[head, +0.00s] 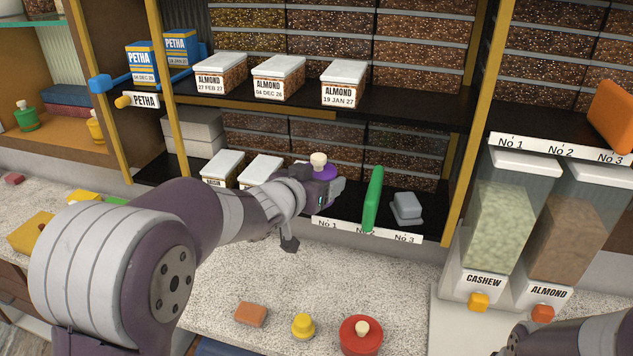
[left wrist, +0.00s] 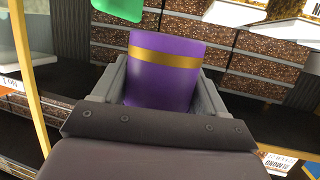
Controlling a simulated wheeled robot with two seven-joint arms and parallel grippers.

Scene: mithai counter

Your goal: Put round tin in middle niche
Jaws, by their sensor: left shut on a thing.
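My left gripper (head: 325,188) is shut on a purple round tin (head: 319,171) with a cream knob. In the left wrist view the purple tin (left wrist: 163,75), with a gold band, sits between both fingers. In the head view the gripper and tin are at the lower shelf, around the No 1 label. A strip labelled No 1, No 2, No 3 (head: 386,235) runs along the shelf front. A green slab (head: 373,198) stands upright by the No 2 label, just right of the gripper. A grey block (head: 406,208) stands near No 3. Whether the tin touches the shelf is unclear.
White-lidded boxes (head: 222,166) stand left of my gripper, and almond boxes (head: 343,83) on the shelf above. A red round tin (head: 361,334), a yellow knobbed piece (head: 303,326) and an orange-brown block (head: 251,314) lie on the counter. Nut dispensers (head: 497,220) stand at right.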

